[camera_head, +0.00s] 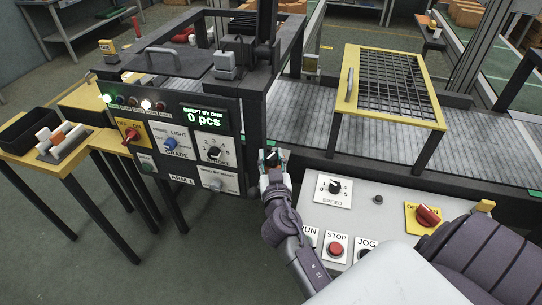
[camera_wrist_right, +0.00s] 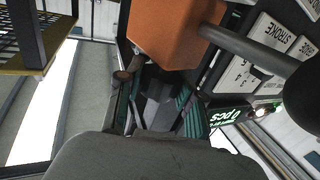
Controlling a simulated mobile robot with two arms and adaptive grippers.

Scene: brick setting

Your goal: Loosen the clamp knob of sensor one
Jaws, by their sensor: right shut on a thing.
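My right gripper (camera_head: 272,160) is at the right edge of the control panel, by the dark machine frame. In the right wrist view its two fingers with green pads (camera_wrist_right: 155,100) are closed on a dark piece, which looks like the clamp knob (camera_wrist_right: 153,86). The knob is mostly hidden by the fingers. An orange block (camera_wrist_right: 172,32), possibly the body of sensor one, sits just beyond the fingers in that view. It is hardly visible in the head view, where the gripper covers the spot. My left gripper is not in view.
The control panel (camera_head: 205,122) with knobs and a lit "0 pcs" display (camera_head: 205,117) stands left of the gripper. A lower console (camera_head: 365,215) with STOP button and SPEED dial is to the right. A yellow-framed mesh guard (camera_head: 433,110) stands over the conveyor (camera_head: 312,117).

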